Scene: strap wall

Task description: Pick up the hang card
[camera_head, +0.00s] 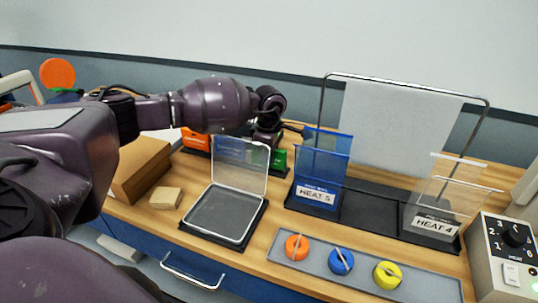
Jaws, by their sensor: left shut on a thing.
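My left gripper (267,140) reaches in from the left and points down behind the clear upright lid, beside a green block (279,158). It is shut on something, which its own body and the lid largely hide. I take this to be the hang card, but I cannot make out its outline. An orange block (196,140) stands to the left of the gripper in the same dark holder. My right gripper is not in view.
An open clear case (222,216) stands in front. Right of the gripper are a blue translucent pouch (322,165) marked HEAT 5, a hanging white sheet (390,130) and a clear HEAT 4 pouch (446,195). A heat control box (505,262) sits right.

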